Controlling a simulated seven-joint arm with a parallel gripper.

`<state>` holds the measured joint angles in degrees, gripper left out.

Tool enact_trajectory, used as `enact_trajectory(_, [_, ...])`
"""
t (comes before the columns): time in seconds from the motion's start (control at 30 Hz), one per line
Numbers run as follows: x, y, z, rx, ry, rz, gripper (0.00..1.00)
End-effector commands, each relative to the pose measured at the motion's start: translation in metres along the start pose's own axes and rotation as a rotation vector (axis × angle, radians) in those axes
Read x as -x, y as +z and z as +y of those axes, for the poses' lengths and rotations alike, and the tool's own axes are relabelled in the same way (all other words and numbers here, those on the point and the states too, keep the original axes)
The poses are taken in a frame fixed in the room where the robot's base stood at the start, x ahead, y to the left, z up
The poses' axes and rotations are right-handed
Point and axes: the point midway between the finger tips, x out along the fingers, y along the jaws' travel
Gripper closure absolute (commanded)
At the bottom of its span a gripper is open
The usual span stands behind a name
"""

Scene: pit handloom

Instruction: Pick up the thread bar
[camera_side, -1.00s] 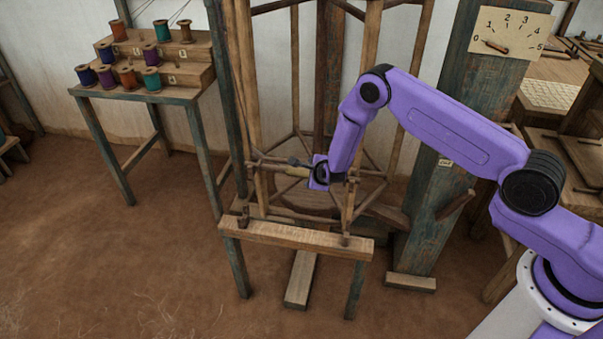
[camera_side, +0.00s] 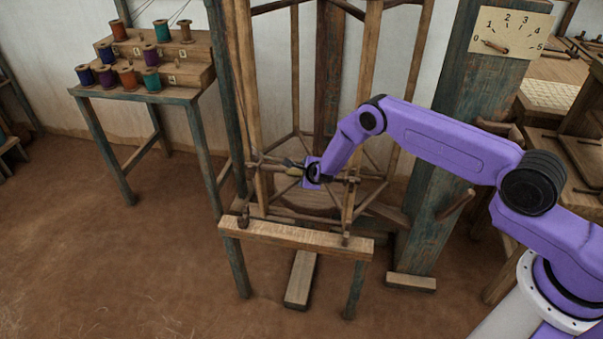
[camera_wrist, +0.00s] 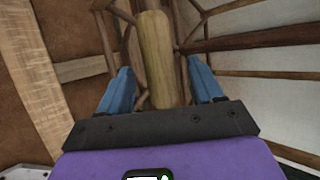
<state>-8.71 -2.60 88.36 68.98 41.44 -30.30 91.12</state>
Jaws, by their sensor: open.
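The thread bar appears to be the thin wooden bar (camera_side: 340,179) running crosswise between the posts of the small wooden stand. In the wrist view, a round pale-brown wooden bar (camera_wrist: 156,50) lies between my two blue fingers, with a gap visible on each side. My gripper (camera_side: 290,163) is at the middle of the bar in the side view and hides part of it. My gripper is open in the wrist view (camera_wrist: 159,68), one finger on either side of the bar. The bar's near part is hidden behind the dark gripper body.
The stand's front beam (camera_side: 295,237) lies below my gripper. A tall wooden frame (camera_side: 365,75) with spokes stands close behind. A blue-green post (camera_side: 445,110) with a dial board (camera_side: 512,28) is on the right. A spool table (camera_side: 135,92) stands left. Open floor lies front left.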

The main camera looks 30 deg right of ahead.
Motion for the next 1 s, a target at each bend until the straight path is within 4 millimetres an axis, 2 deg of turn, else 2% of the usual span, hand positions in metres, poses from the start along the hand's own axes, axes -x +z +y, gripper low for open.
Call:
enact_trajectory(0.33, [-0.0032, 0.0001, -0.0002, -0.001, 0.0, 0.0, 0.34])
enact_trajectory(0.53, [-0.003, 0.0002, -0.0002, -0.001, 0.0, 0.0, 0.99])
enact_trajectory(1.0, [0.0013, 0.003, -0.0064, -0.002, -0.003, -0.002, 1.0])
